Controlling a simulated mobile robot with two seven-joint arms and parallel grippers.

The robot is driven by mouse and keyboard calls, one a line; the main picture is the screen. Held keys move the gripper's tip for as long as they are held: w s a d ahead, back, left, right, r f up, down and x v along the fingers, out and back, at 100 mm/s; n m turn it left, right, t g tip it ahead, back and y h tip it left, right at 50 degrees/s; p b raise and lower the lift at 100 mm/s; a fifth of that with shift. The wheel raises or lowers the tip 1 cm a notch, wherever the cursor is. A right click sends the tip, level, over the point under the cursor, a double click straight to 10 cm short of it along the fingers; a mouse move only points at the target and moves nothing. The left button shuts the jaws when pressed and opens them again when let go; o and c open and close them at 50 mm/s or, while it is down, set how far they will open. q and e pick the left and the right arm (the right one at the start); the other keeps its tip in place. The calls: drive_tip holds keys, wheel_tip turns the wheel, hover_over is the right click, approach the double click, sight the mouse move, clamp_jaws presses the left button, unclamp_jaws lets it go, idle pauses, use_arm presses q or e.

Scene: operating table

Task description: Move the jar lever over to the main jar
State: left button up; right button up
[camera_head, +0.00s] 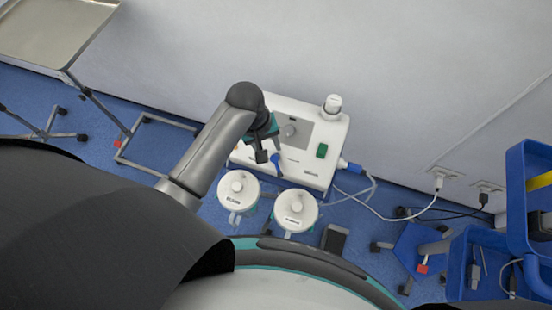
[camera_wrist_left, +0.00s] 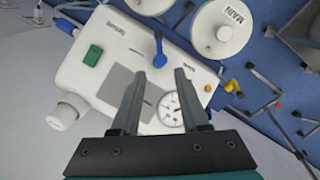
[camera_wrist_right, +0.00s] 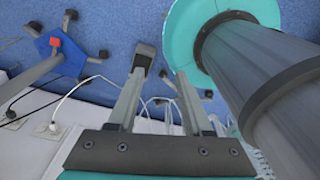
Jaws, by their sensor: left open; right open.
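The jar lever (camera_head: 277,162) is a small blue handle on the front of the white pump unit (camera_head: 328,172). In the left wrist view the lever (camera_wrist_left: 158,48) lies just beyond the fingertips, in line with the gap between them. The main jar (camera_wrist_left: 222,27), a white-lidded jar marked MAIN, is right of the lever there; in the head view the main jar (camera_head: 238,189) is the left of two jars. My left gripper (camera_head: 267,154) is open and close to the lever; contact cannot be told. My right gripper (camera_wrist_right: 160,78) is open and empty, away from the lever.
A second white-lidded jar (camera_head: 295,210) stands right of the main jar. A dark pedal (camera_head: 335,238) and cables lie on the blue floor. A blue cart (camera_head: 518,200) is at right.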

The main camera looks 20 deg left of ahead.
sight(276, 163)
use_arm(q)
drive_tip(key=f+b, duration=0.1)
drive_tip(key=f, duration=0.2)
drive_tip(key=d+f+b, duration=0.1)
drive_tip(key=f, duration=0.3)
drive_tip(key=w+f+b, duration=0.1)
drive_tip(key=f, duration=0.2)
drive_tip(key=shift+d+f, duration=0.2)
drive_tip(key=shift+d, duration=0.05)
drive_tip(key=shift+w+d+f+b, duration=0.1)
drive_tip(key=shift+f+b, duration=0.3)
drive_tip(key=shift+f, duration=0.15)
use_arm(e)
drive_tip(key=f, duration=0.1)
drive_tip(key=w+f, duration=0.1)
drive_tip(key=f, duration=0.2)
drive_tip(key=shift+w+f, duration=0.1)
drive_tip(key=shift+w, duration=0.2)
use_arm(q)
drive_tip(key=shift+c, duration=0.2)
use_arm(e)
drive_tip(key=shift+s, duration=0.1)
use_arm(q)
clamp_jaws()
use_arm(e)
drive_tip(key=shift+s, duration=0.15)
